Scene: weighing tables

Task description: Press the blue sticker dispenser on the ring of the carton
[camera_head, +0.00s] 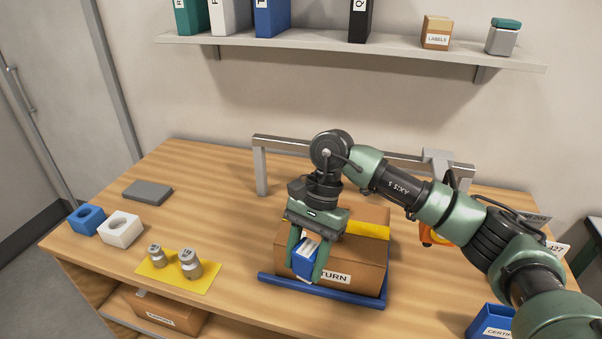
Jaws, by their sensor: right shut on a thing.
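I cannot tell whether the dispenser touches the carton. The ring on the carton is not visible; the gripper and arm hide part of the carton's top and front. A yellow strip (367,230) shows on the carton's top. My left gripper is not in view.
A blue box (490,322) is at front right.

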